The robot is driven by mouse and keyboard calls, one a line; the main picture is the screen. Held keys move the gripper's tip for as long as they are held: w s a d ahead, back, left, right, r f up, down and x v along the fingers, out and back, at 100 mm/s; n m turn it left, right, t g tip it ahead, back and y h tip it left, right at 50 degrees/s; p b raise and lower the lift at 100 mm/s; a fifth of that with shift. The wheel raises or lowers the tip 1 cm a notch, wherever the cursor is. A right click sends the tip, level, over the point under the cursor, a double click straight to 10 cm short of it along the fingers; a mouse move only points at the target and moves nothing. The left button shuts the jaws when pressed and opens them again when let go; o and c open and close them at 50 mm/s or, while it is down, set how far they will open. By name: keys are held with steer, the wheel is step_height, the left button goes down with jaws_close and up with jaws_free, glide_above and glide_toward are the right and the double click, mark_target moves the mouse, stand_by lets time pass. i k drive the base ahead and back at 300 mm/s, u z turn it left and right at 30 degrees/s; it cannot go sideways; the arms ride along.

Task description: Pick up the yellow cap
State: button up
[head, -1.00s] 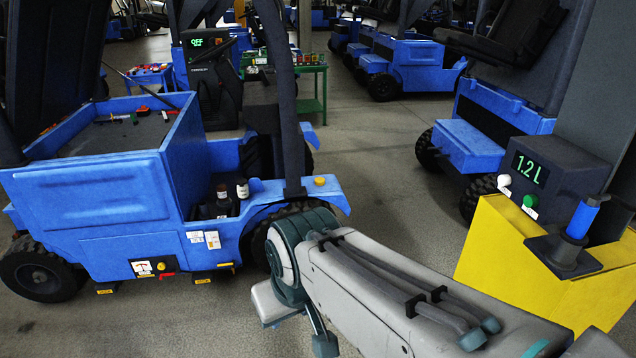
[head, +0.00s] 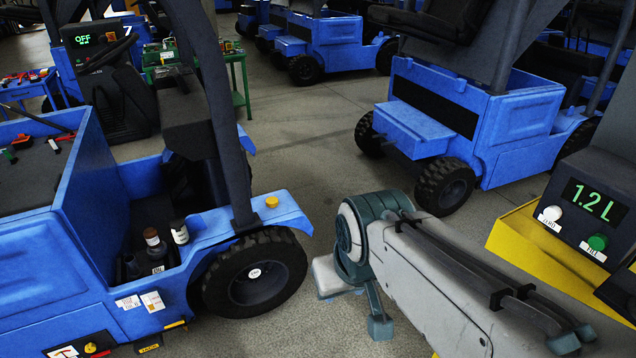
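The yellow cap (head: 272,201) is small and round. It sits on top of the blue fender (head: 290,214) of the vehicle at the left, above its black wheel (head: 254,274). Nothing covers the cap in the head view. My grey and teal arm reaches in from the lower right, and its teal joint shows right of the fender and wheel.
Two bottles (head: 180,232) (head: 155,243) stand in the vehicle's recess. A yellow fixture (head: 525,250) with a display reading 1.2 L (head: 594,202) is at the right. Another blue vehicle (head: 480,125) stands behind. Open floor (head: 310,150) lies between the vehicles.

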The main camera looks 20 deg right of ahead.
mark_target(272, 201)
steer(key=z, duration=0.3)
steer(key=i, duration=1.65)
steer(key=u, duration=0.35)
steer(key=i, duration=1)
steer(key=u, duration=0.3)
